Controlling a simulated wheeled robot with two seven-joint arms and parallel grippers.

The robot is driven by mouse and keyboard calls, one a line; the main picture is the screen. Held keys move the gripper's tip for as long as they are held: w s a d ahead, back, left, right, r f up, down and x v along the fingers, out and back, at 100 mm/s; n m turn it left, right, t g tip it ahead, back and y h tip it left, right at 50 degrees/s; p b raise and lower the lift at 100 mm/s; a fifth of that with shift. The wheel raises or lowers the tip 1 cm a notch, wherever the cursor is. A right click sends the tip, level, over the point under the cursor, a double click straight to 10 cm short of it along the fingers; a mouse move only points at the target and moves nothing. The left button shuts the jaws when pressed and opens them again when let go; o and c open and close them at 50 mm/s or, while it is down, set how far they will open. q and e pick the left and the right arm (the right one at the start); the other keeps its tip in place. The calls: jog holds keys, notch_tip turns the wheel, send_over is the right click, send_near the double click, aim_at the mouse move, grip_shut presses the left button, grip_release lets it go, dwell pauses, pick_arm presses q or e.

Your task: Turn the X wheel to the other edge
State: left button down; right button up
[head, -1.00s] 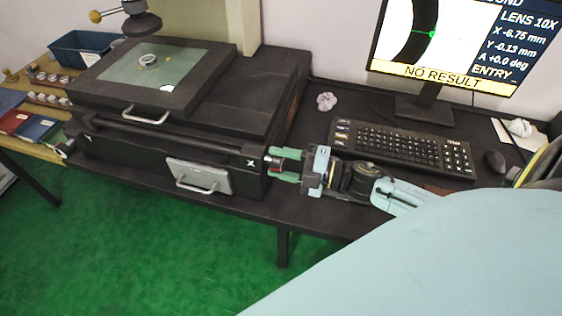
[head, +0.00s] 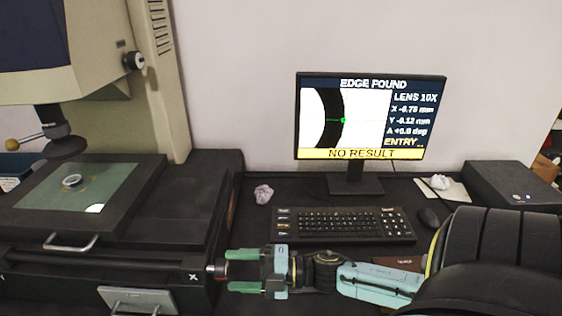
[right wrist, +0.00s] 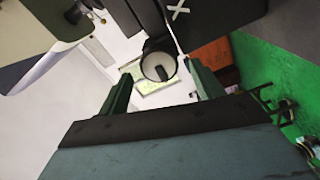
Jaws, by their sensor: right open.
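A metal bearing ring (head: 72,181) lies on the stage glass (head: 50,195). The monitor (head: 345,160) shows a dark arc with a green mark, "EDGE FOUND" and X about -6.7 mm. My left gripper is out of view.
A handle plate (head: 138,299) is on the stage front. The column and lens (head: 62,135) stand over the stage.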

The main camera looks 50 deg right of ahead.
jog(key=v, duration=1)
